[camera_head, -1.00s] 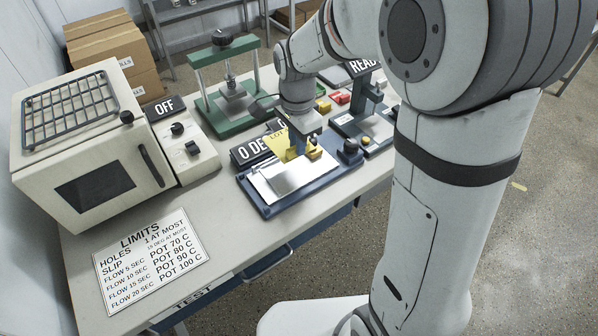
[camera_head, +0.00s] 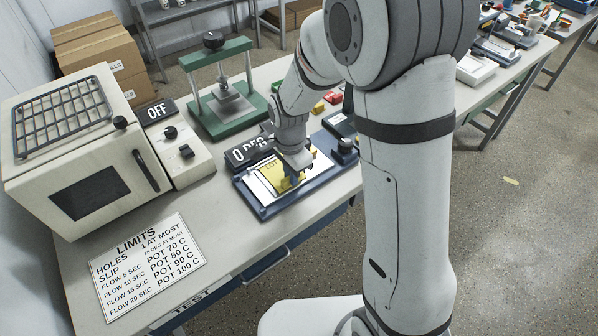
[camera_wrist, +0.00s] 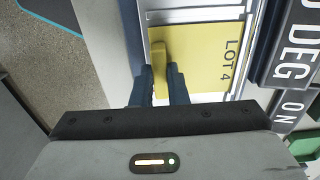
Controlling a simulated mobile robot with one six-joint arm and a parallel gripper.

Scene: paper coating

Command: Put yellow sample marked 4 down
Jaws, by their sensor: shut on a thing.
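The yellow sample marked LOT 4 (camera_wrist: 205,55) is a flat yellow sheet with a raised yellow grip (camera_wrist: 159,66). My gripper (camera_wrist: 160,85) is shut on that grip in the wrist view. In the head view my gripper (camera_head: 291,178) is over the blue device with a pale metal plate (camera_head: 256,190), and the yellow sample (camera_head: 270,172) lies over that plate. The wrist view shows the sheet over the plate, close to it; I cannot tell whether it touches. My gripper hides part of the sample in the head view.
A "0 DEG" display (camera_head: 248,152) stands behind the plate. A green press (camera_head: 222,100) is behind it, and an oven (camera_head: 85,150) is at the left. A limits sign (camera_head: 148,265) lies on the bare table front. Red and yellow blocks (camera_head: 325,100) are farther back.

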